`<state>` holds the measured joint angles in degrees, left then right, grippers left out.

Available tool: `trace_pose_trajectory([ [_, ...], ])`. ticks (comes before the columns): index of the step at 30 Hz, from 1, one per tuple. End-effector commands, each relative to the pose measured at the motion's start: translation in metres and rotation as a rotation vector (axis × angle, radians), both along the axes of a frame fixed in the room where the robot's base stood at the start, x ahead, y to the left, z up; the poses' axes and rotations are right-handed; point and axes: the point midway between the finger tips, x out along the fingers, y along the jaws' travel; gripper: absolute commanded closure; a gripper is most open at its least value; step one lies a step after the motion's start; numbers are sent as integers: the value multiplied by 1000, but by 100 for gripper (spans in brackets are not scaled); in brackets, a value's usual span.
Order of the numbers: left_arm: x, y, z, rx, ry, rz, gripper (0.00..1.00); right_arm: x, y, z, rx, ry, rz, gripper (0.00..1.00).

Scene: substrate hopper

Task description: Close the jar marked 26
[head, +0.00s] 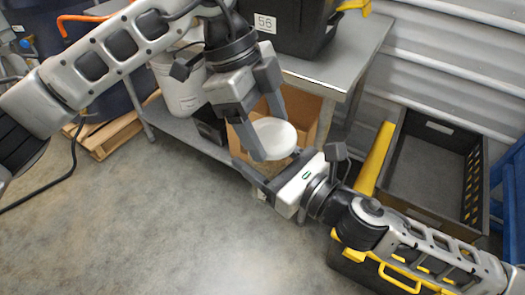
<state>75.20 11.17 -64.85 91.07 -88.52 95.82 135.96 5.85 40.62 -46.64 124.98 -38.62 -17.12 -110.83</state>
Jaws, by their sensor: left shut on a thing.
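My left gripper (258,112) comes down from the top and is shut on a round white thing (275,138) with a smooth top, which looks like a lid or a small jar. It is held in the air above the floor. My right gripper (270,168) comes in from the right, close below the white thing. Its fingers look spread, but the white thing and the left finger partly cover the space between them. I cannot tell whether it grips anything. No mark 26 is readable.
A grey metal table (340,68) carries a black bin marked 56 (290,25). An open cardboard box (303,112) is behind the grippers. A dark crate (425,165) is at right. The floor at lower left is clear.

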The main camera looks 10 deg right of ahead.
Motion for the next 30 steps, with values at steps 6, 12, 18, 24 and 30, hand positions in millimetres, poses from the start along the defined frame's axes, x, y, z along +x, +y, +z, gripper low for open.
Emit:
trace_pose_trajectory([
  [6, 1, 2, 4, -30, 20, 0, 52, 0, 0, 1, 1, -2, 0, 78],
  [12, 1, 2, 4, -30, 20, 0, 52, 0, 0, 1, 1, -2, 1, 78],
  [18, 1, 2, 2, -28, 21, 1, 52, 0, 0, 1, 1, -2, 0, 78],
  [24, 2, 2, -10, -29, 20, 1, 52, 0, 0, 1, 1, -3, 0, 78],
  [30, 2, 2, -14, -29, 20, 0, 52, 0, 0, 1, 1, -2, 0, 78],
])
